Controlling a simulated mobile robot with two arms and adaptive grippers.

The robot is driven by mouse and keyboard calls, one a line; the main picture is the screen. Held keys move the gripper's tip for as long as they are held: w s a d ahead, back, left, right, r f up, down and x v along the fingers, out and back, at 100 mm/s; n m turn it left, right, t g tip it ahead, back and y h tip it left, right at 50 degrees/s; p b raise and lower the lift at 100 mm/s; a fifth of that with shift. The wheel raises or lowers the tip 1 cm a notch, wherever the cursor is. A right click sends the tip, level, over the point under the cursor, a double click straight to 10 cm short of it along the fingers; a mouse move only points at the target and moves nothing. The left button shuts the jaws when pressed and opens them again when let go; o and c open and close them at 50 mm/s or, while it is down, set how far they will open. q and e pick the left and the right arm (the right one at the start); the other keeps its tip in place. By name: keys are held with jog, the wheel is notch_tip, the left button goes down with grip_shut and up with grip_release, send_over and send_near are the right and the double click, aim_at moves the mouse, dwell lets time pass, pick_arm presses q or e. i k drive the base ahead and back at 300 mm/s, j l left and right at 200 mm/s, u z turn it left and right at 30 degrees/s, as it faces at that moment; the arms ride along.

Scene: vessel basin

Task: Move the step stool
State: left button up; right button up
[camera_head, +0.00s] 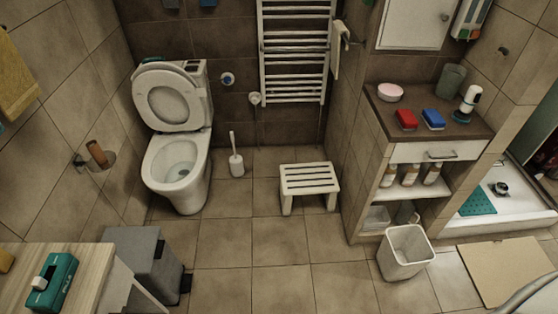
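A white step stool (309,180) with a slatted top stands upright on the tiled floor in the head view. It is near the back wall, below the towel radiator and left of the vanity cabinet. Its front legs show; the rear ones are mostly hidden. Neither of my grippers shows in this view, so nothing is seen touching the stool.
A toilet (178,165) and toilet brush (236,160) stand left of the stool. A vanity cabinet (440,151) and white bin (405,250) stand to the right. A grey pedal bin (145,255) is at front left. The middle floor (270,240) is clear.

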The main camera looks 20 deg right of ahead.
aim_at(312, 178)
jog(key=z, duration=0.85)
